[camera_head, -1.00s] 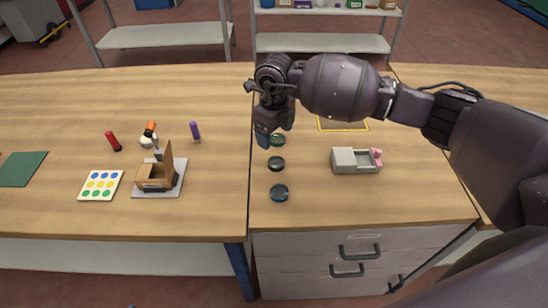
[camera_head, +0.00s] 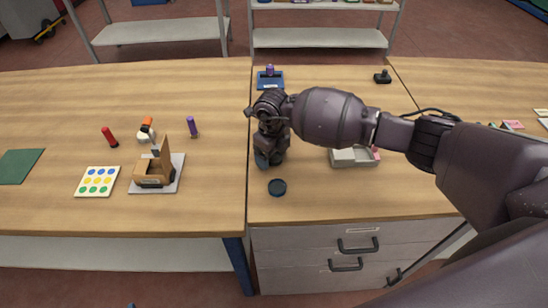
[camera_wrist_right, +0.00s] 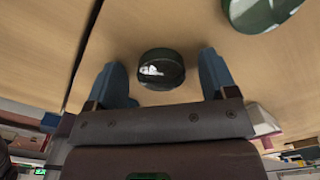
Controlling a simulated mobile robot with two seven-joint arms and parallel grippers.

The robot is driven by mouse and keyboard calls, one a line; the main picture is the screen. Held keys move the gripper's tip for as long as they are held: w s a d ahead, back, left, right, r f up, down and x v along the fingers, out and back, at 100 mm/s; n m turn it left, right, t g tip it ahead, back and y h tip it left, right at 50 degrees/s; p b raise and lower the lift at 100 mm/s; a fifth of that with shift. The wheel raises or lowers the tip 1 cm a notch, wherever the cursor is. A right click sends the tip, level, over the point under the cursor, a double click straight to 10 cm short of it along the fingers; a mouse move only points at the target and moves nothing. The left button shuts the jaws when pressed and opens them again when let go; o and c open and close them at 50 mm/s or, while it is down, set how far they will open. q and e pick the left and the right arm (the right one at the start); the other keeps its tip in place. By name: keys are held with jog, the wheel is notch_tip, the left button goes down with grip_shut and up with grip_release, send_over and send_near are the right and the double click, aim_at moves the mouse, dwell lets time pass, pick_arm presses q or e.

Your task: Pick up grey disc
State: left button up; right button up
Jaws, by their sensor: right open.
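A dark grey disc (camera_wrist_right: 161,69) lies on the wooden table between the two blue fingertips of my right gripper (camera_wrist_right: 166,85) in the right wrist view. The fingers are open, one on each side of it, with gaps. In the head view my right gripper (camera_head: 263,160) hangs low over the table and hides this disc. My left gripper is not in view.
A grey box (camera_head: 352,157) with a pink part stands right of the gripper, partly under my arm. A blue tray (camera_head: 271,80) stands behind. The table's front is clear.

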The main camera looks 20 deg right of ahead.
jog(key=c, duration=1)
